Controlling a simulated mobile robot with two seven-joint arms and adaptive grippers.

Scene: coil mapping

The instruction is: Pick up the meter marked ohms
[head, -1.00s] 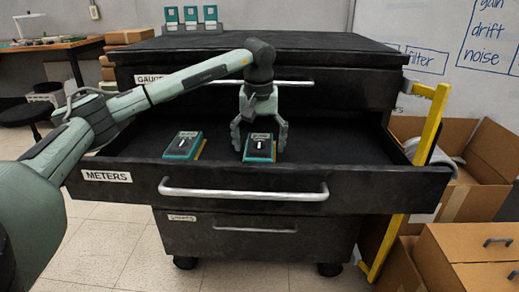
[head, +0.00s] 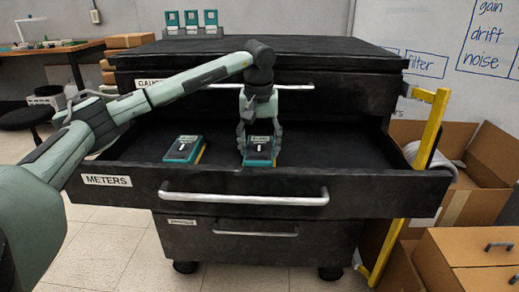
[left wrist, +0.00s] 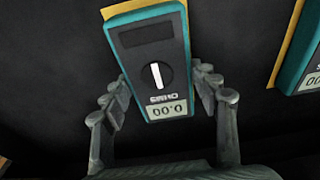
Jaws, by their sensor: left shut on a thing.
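The meter marked OHMS (head: 259,152) is teal with a black face, a white dial mark and a small display. It sits in the open drawer labelled METERS (head: 243,190). In the left wrist view the OHMS meter (left wrist: 150,55) shows its label and display upside down. My left gripper (head: 260,140) points down over it, shut on its sides near the display end; the fingers (left wrist: 160,105) flank it in the left wrist view. A second teal meter (head: 184,149) lies to its left in the drawer; its marking is unreadable here. My right gripper is not in view.
Several teal devices (head: 191,20) stand on the cabinet top (head: 270,42). A yellow upright frame (head: 428,130) and cardboard boxes (head: 470,250) are close on the right. The drawer's right half is empty.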

